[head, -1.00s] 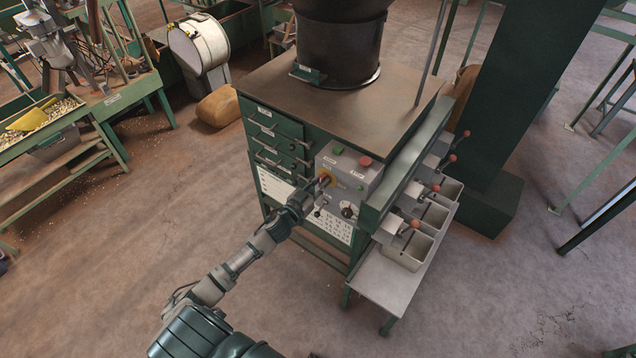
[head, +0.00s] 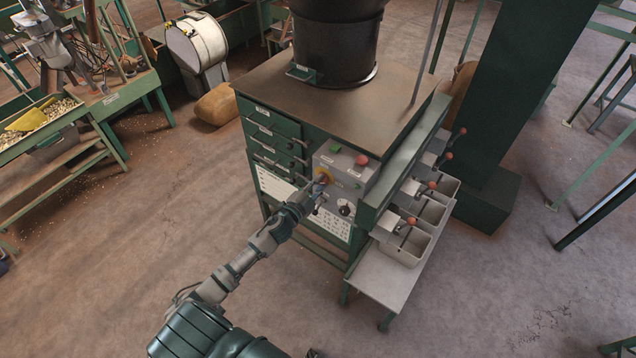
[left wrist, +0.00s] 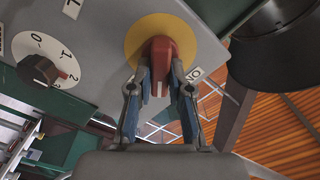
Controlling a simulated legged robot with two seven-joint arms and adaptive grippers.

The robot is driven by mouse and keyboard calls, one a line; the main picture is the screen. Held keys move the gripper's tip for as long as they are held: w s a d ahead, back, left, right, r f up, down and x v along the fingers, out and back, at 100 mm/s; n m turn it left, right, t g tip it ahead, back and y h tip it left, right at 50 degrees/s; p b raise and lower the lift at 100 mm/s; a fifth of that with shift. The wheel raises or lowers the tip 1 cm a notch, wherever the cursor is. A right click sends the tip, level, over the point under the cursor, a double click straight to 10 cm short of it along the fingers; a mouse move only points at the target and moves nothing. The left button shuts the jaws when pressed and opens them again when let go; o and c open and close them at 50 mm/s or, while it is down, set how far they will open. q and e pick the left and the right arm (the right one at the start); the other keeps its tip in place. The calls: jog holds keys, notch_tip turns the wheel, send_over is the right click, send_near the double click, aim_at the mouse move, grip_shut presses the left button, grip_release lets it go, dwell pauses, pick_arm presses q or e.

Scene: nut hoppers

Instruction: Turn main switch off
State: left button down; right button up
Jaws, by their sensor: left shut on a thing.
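The main switch (left wrist: 163,62) is a red handle on a round yellow plate, on the grey control box (head: 341,172). In the left wrist view a label with "ON" letters sits beside the yellow plate. My left gripper (left wrist: 160,88) has its two fingers on either side of the red handle and is shut on it. In the head view my left gripper (head: 318,186) reaches the box front and covers part of the switch. My right gripper is not in view.
The box also has a black rotary knob (left wrist: 42,71) with a numbered white dial, a green button (head: 335,148) and a red button (head: 361,160). Grey bins (head: 404,246) and red-knobbed levers stand to the right. A black hopper (head: 334,45) stands on the cabinet top.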

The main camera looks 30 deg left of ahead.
pick_arm(q)
jog(key=m, duration=0.4)
jog(key=shift+d+f, duration=0.1)
jog(key=shift+f+m, duration=0.2)
jog(key=shift+m, duration=1.5)
jog(key=shift+f, duration=0.1)
jog(key=c, duration=1.1)
grip_release()
jog(key=shift+d, duration=0.1)
jog(key=shift+w+f, duration=0.1)
jog(key=shift+w, duration=0.05)
